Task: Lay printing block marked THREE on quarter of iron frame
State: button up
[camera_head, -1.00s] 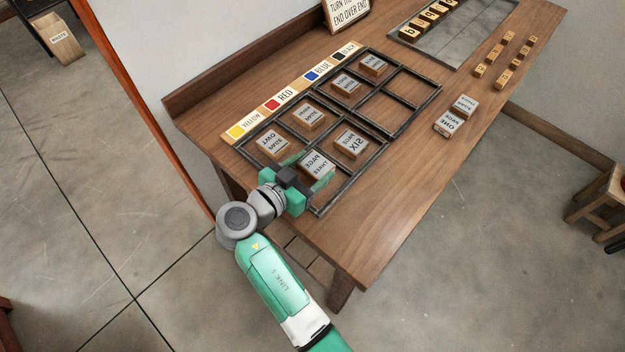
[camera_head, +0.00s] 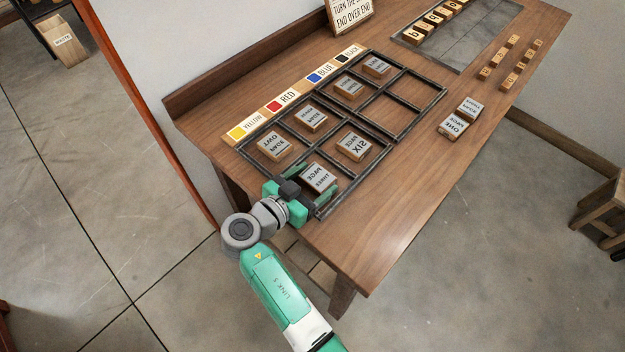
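The printing block marked THREE (camera_head: 318,178) is a wooden block with a pale lettered top. It sits between the green fingers of my gripper (camera_head: 313,182), which lie close along two of its sides and look shut on it. Block and fingers are at the near left quarter of the iron frame (camera_head: 346,191), low over it or in it. Whether the block touches the table is hard to tell. The block's underside is hidden.
The SIX block (camera_head: 353,147), the TWO block (camera_head: 275,146) and others lie in neighbouring frame quarters. Two blocks, one marked ONE (camera_head: 453,126), lie on the bare table at right. A colour strip (camera_head: 289,95) runs behind the frame.

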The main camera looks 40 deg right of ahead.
jog(key=shift+r+p, duration=0.35)
jog(key=shift+p, duration=0.05)
jog(key=a+r+p, duration=0.2)
jog(key=a, duration=0.9)
jog(key=shift+s+a, duration=0.25)
jog(key=shift+a, duration=0.15)
